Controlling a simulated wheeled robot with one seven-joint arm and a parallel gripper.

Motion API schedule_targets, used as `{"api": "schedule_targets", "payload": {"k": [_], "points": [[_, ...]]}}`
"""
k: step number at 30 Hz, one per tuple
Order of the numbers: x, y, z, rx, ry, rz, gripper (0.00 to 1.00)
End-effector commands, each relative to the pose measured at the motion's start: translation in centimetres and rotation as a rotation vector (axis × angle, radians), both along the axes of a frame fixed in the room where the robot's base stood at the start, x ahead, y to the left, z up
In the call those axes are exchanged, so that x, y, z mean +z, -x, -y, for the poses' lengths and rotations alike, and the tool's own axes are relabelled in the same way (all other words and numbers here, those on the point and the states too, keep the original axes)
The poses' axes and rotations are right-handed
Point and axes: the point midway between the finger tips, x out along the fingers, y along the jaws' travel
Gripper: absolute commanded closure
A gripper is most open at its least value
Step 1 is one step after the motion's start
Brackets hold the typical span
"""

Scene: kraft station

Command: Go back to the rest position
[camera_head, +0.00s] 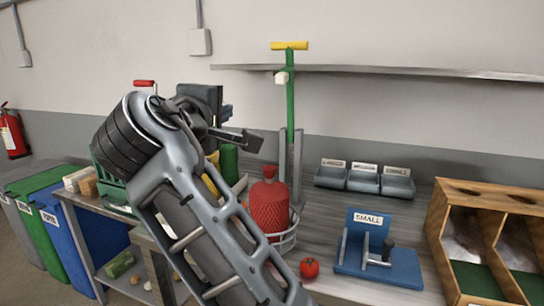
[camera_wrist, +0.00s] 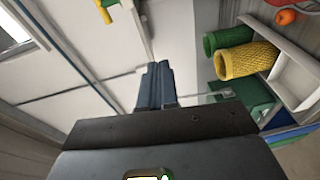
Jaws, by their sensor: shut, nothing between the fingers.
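My gripper (camera_head: 246,141) is raised above the workbench in the head view, on my bent arm, with its fingers pointing right. In the wrist view its blue-grey fingers (camera_wrist: 156,86) are together with nothing between them. The gripper touches no object. My arm hides the left middle part of the bench.
On the bench (camera_head: 338,288) are a red netted container (camera_head: 269,208) in a wire basket, a tomato (camera_head: 309,267), a blue "SMALL" stand (camera_head: 385,262), grey labelled trays (camera_head: 363,180) and a wooden bin (camera_head: 488,194). A green post (camera_head: 290,100) and a wall shelf (camera_head: 400,71) stand behind.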

Motion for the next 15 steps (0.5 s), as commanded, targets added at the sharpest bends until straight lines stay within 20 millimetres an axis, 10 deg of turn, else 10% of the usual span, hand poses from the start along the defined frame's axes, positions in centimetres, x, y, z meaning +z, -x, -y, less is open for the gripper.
{"api": "schedule_targets", "payload": {"k": [15], "points": [[-24.4,6.6,6.1,0.188,-0.356,-0.181,1.0]]}}
